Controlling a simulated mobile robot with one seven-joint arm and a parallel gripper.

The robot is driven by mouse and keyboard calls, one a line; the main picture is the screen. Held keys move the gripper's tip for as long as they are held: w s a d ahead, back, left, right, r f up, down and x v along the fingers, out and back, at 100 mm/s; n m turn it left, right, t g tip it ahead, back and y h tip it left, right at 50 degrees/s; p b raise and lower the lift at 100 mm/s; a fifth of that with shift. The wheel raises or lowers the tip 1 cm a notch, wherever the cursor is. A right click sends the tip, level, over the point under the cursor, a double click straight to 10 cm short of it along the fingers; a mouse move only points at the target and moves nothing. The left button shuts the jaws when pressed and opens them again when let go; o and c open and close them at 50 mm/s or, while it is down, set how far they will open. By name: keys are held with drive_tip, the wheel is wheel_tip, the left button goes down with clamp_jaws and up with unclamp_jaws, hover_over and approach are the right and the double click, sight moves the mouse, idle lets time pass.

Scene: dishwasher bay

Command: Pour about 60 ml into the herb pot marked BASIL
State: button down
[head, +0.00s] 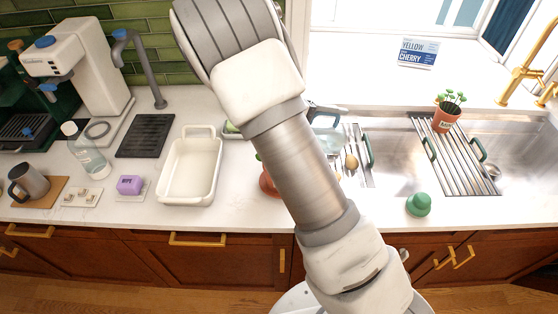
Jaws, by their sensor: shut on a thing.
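A terracotta pot (446,124) with green leaves stands upright at the far end of the slatted rack over the sink. Its white label is too small to read surely. A second terracotta pot (267,184) stands on the counter, mostly hidden behind my arm. My gripper (323,109) shows only in part as a dark shape beyond my arm. It is shut on a clear jug (328,138), near the sink's left end and left of the rack pot. My arm hides part of the jug, and its liquid level cannot be told.
The slatted rack (459,165) spans the sink (393,150). A wooden spoon (351,162) and other utensils lie left of it. A green object (418,204) sits at the counter's front. A white dish (190,172), purple block (130,185), bottle (86,152), mug (29,182) and coffee machine (75,65) stand left.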

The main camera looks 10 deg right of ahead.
sight(333, 127)
drive_tip(key=shift+a+r, duration=0.1)
drive_tip(key=shift+r, duration=0.15)
drive_tip(key=shift+s+a+r+h, duration=0.1)
drive_tip(key=shift+a+r+h, duration=0.2)
drive_tip(key=shift+a+h, duration=0.3)
drive_tip(key=shift+s+a+r+h+b, duration=0.1)
drive_tip(key=shift+a+r+h+b, duration=0.25)
drive_tip(key=shift+a, duration=0.15)
drive_tip(key=shift+a+r+h+b, duration=0.25)
drive_tip(key=shift+a+b, duration=0.1)
drive_tip(key=shift+a, duration=0.1)
idle(1.2)
drive_tip(key=shift+d, duration=0.15)
drive_tip(key=shift+d+f+y+p, duration=0.25)
drive_tip(key=shift+d+y+p, duration=0.35)
drive_tip(key=shift+d+p, duration=0.3)
drive_tip(key=d+f+y, duration=0.1)
drive_tip(key=d+f+y+b, duration=0.1)
drive_tip(key=f, duration=0.1)
drive_tip(key=shift+w+d+f+y, duration=0.3)
drive_tip(key=shift+d+y, duration=0.1)
drive_tip(key=shift+a+f, duration=0.1)
drive_tip(key=shift+f, duration=0.1)
drive_tip(key=shift+d+f+y, duration=0.35)
drive_tip(key=shift+f+y, duration=0.15)
drive_tip(key=shift+y, duration=0.1)
drive_tip(key=shift+f, duration=0.35)
